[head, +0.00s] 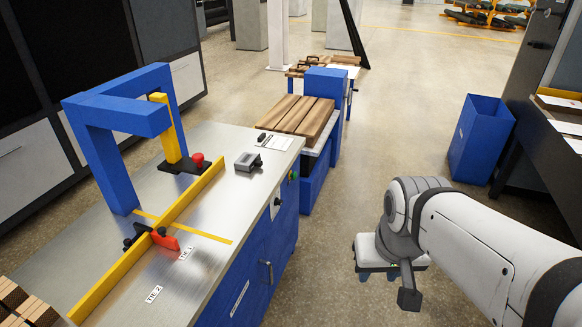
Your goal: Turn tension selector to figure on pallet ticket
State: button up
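My gripper (377,276) hangs over the bare floor to the right of the steel-topped machine table, well apart from it. Two bluish fingertips show below its white body with a gap between them, and nothing shows in it. A small dark knob (277,202) sits on the table's blue right side; it may be the tension selector, but its marks are too small to read. A white printed sheet (271,141) lies at the table's far right corner; it may be the pallet ticket, and its figure is unreadable.
The steel table (215,150) carries a blue arch (108,150), yellow fence (150,247), red button (197,159), grey box (248,161) and red-orange lever (166,239). A green button (293,175) and handle (266,271) are on its side. A blue bin (480,138) stands right; floor between is clear.

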aim_at(278, 202)
jog(key=u, duration=0.1)
jog(key=i, duration=0.95)
jog(key=z, duration=0.05)
